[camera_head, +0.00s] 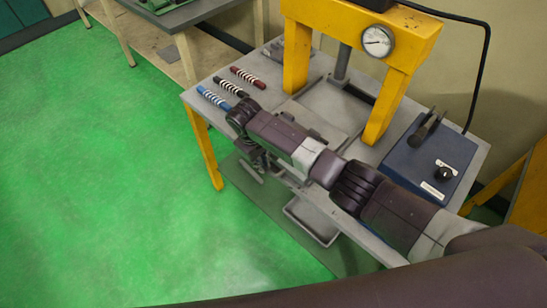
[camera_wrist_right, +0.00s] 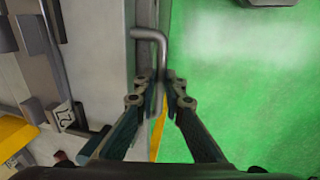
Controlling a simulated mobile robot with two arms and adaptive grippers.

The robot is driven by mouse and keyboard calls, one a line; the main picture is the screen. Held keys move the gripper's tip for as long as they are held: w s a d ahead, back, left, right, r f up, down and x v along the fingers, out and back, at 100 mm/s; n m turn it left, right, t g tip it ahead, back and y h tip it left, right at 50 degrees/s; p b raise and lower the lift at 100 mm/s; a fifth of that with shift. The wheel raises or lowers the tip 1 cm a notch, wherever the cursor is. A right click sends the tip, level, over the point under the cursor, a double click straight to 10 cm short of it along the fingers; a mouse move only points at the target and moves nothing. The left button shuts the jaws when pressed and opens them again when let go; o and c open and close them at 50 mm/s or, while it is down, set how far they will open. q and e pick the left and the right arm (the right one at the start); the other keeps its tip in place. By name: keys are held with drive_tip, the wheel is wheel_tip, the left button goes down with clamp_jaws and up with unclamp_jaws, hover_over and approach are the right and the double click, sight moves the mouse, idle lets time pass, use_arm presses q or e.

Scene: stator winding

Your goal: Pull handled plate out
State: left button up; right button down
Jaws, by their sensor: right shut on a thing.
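My right arm reaches across the front of the press table, and my right gripper (camera_head: 258,168) is at the table's front left edge. In the right wrist view the gripper (camera_wrist_right: 165,78) is shut on a bent grey metal rod, the handle (camera_wrist_right: 152,36), which stands out from the table's edge over the green floor. A flat grey plate (camera_head: 318,110) lies on the table under the press. My arm hides part of its front, so how the handle joins the plate cannot be seen. My left gripper is not in view.
The yellow press frame (camera_head: 296,56) with a gauge (camera_head: 377,41) stands behind my arm. A blue control box (camera_head: 428,160) stands right. Striped handles in blue (camera_head: 213,97), black (camera_head: 230,87) and red (camera_head: 247,77) lie left. The green floor (camera_head: 110,170) is clear.

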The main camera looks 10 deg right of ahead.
drive_tip(key=shift+s+a, duration=0.55)
drive_tip(key=shift+a, duration=0.15)
drive_tip(key=c, duration=2)
unclamp_jaws()
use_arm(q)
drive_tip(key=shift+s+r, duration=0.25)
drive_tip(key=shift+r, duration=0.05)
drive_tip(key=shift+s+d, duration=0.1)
use_arm(e)
drive_tip(key=shift+r, duration=0.1)
drive_tip(key=r, duration=0.4)
drive_tip(key=s+a+r, duration=0.1)
drive_tip(key=r, duration=0.6)
drive_tip(key=shift+s+a+r, duration=0.15)
drive_tip(key=shift+a+r, duration=0.15)
drive_tip(key=shift+a, duration=0.05)
